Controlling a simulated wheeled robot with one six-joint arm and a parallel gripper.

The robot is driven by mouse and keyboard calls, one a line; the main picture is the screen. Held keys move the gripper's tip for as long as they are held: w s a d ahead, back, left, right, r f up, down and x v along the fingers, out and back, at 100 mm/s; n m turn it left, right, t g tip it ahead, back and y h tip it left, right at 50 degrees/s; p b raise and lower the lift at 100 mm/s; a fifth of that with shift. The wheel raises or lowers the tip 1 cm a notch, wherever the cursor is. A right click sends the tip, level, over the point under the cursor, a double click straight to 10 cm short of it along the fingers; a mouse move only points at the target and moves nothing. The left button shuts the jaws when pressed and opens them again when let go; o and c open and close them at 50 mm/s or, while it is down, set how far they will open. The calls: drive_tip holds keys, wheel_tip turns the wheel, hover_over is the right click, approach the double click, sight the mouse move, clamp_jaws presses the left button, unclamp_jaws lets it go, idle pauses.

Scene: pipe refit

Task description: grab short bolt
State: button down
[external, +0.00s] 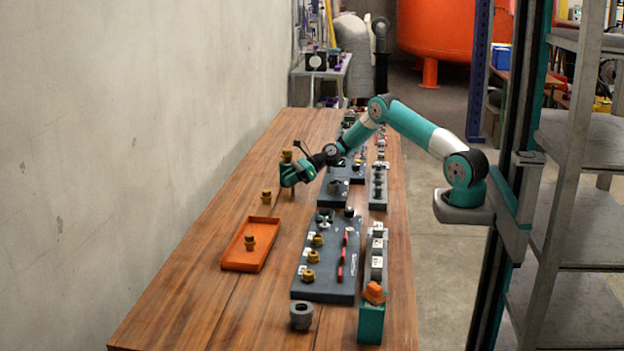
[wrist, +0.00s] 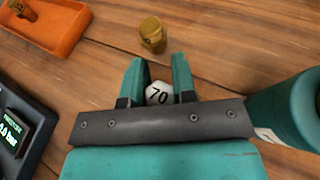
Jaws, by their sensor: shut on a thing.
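My gripper (external: 289,177) is at the left of the arm, above the wooden bench. In the wrist view its two teal fingers (wrist: 153,82) are shut on a bolt, whose white face marked 70 (wrist: 158,94) shows between them. In the external view a brass bolt head (external: 287,155) shows at the top of the gripper, with a narrow shank below. Another brass bolt (external: 266,196) stands on the bench just beyond the fingers; it also shows in the wrist view (wrist: 152,35). A third brass bolt (external: 249,242) stands in the orange tray (external: 231,266).
A dark fixture board (external: 325,290) with brass fittings and red pieces lies right of the tray. Grey blocks (external: 376,250) line the right edge. A grey ring (external: 301,316) and a teal block (external: 370,325) with an orange piece sit in front. The left bench is clear.

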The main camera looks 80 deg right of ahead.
wheel_tip(320, 180, up, 20)
drive_tip(key=shift+p, duration=0.4)
drive_tip(key=shift+f, duration=0.1)
